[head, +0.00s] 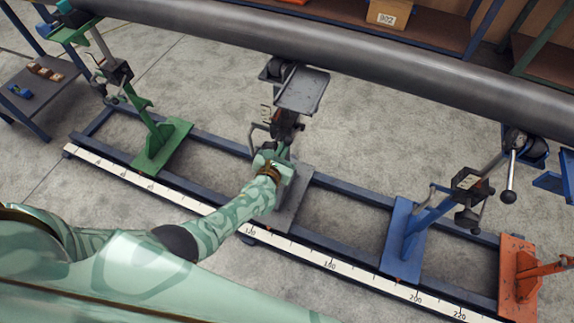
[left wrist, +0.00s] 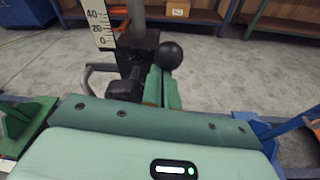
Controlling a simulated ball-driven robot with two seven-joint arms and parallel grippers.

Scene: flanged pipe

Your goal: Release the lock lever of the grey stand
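The grey stand (head: 294,199) stands mid-rail in the head view, its flat grey plate (head: 302,90) under the long pipe. My left gripper (head: 274,157) is at the stand's clamp, low on its post. In the left wrist view my left gripper's green fingers (left wrist: 162,85) are close together. A black ball knob (left wrist: 169,55) shows right at their tips. The lever's rod is hidden, so I cannot tell whether the fingers hold it. A bent grey handle (left wrist: 98,72) and a scale marked 0 to 40 (left wrist: 100,22) show beside the post. My right gripper is out of view.
The grey pipe (head: 330,48) spans the top. A green stand (head: 160,146) is left; a blue stand (head: 405,240) and an orange stand (head: 520,270) are right. All stand on a blue rail frame with a white ruler (head: 330,266). Shelves line the back.

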